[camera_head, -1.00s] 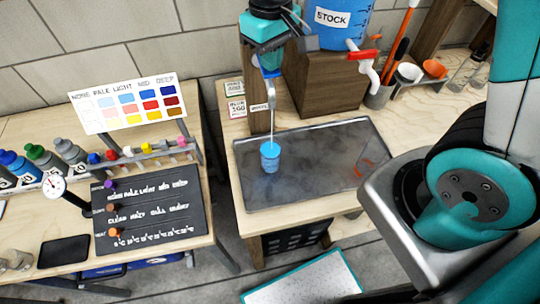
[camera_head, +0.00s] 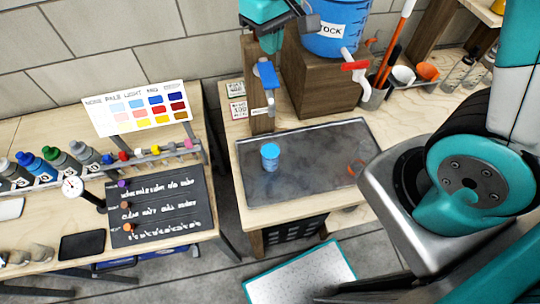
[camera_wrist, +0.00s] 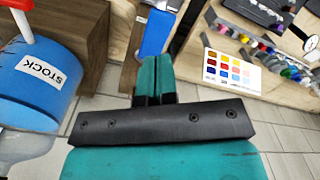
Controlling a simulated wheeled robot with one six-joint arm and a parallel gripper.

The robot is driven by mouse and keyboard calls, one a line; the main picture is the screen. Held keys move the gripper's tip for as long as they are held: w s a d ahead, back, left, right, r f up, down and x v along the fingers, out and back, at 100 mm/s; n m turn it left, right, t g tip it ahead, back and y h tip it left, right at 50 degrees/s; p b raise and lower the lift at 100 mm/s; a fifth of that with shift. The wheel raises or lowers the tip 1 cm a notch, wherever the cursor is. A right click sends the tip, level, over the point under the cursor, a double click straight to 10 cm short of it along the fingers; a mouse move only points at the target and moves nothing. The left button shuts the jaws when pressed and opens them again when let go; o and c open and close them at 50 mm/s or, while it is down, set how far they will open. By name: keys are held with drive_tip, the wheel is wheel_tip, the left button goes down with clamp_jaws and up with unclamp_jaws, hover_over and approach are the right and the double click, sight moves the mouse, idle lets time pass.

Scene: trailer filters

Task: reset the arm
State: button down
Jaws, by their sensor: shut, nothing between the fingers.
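My gripper (camera_head: 271,45) is at the top of the head view, just above the blue tap lever (camera_head: 266,75). In the wrist view, my gripper (camera_wrist: 155,66) has its teal fingers together and empty, and the blue lever (camera_wrist: 157,33) shows just beyond them. The tap is on a wooden post, its spout pointing down with no stream showing. A cup with blue contents (camera_head: 270,157) stands upright on the dark tray (camera_head: 310,185), below and apart from my gripper.
The blue STOCK container (camera_head: 333,28) with its red-handled tap (camera_head: 355,65) stands on a wooden block close right of my gripper. A color chart (camera_head: 138,108) and bottles are on the left bench. A gap separates the benches.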

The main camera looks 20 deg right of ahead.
idle(0.3)
drive_tip(key=s+a+f+n+y+b, duration=0.1)
drive_tip(key=s+a+y+b, duration=0.1)
drive_tip(key=s+b, duration=0.3)
drive_tip(key=s+a+f+n+y+b, duration=0.1)
drive_tip(key=s+b, duration=0.5)
drive_tip(key=s, duration=0.7)
drive_tip(key=shift+a+f+n+y, duration=0.4)
drive_tip(key=shift+a+n+y, duration=0.2)
drive_tip(key=shift+a, duration=0.25)
